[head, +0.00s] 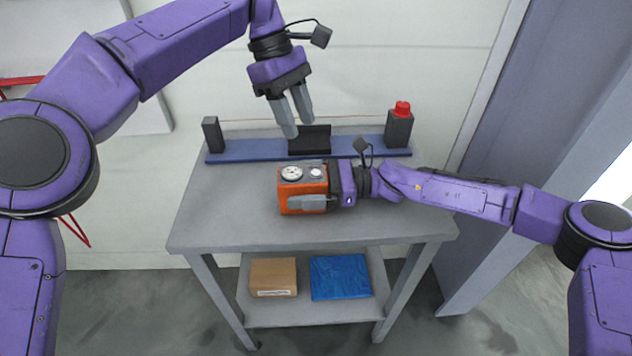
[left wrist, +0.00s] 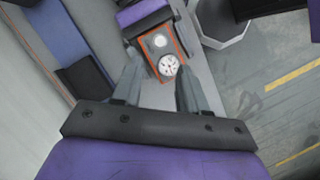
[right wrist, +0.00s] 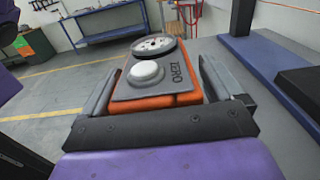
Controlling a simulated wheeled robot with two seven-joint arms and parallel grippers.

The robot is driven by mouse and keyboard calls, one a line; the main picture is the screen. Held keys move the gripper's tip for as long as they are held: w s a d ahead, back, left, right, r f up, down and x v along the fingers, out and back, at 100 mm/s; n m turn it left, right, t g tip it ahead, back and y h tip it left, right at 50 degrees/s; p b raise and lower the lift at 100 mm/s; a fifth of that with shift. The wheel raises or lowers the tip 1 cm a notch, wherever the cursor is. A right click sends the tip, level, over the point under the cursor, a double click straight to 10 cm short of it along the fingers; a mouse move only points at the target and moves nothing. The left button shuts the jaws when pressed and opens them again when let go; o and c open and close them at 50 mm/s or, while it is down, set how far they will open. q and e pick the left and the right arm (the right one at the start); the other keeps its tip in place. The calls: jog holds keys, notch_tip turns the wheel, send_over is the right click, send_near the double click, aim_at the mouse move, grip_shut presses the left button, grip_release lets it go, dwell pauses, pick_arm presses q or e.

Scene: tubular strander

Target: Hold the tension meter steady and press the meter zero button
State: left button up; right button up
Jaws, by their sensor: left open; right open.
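The orange tension meter (head: 302,188) stands on the grey table, with a grey top carrying a round dial (head: 292,173) and a white zero button (head: 316,172). In the right wrist view the button (right wrist: 146,73) sits beside the word ZERO, with the dial (right wrist: 154,44) beyond it. My right gripper (head: 305,202) is open, its fingers on either side of the meter; I cannot tell whether they touch it. My left gripper (head: 292,118) is open and empty, above and behind the meter, pointing down. The left wrist view shows the meter (left wrist: 163,52) beyond its fingers.
A blue rail (head: 255,150) with a black cradle (head: 309,139) runs along the table's back. A dark post with a red cap (head: 402,108) stands at its right end, a dark block (head: 213,134) at its left. A cardboard box (head: 273,277) and blue box (head: 340,277) lie on the lower shelf.

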jog(key=c, duration=1.3)
pick_arm(q)
grip_shut()
pick_arm(e)
jog(key=shift+c, duration=0.3)
dwell(0.3)
